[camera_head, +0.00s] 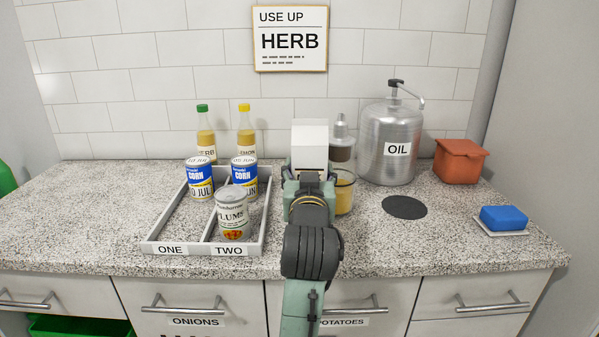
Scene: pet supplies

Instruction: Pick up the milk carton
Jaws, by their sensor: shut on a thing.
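A white carton (310,143), which looks like the milk carton, stands upright at the middle of the counter. My gripper (309,172) is around its lower part, with a finger at each side, and is shut on it. My own wrist and arm hide the carton's base, so I cannot tell whether it touches the counter.
A glass jar (344,196) and a grey-topped dispenser (341,138) are close at right. Farther right are the oil canister (388,165), dark disc (404,207), terracotta pot (459,163) and blue sponge (503,217).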

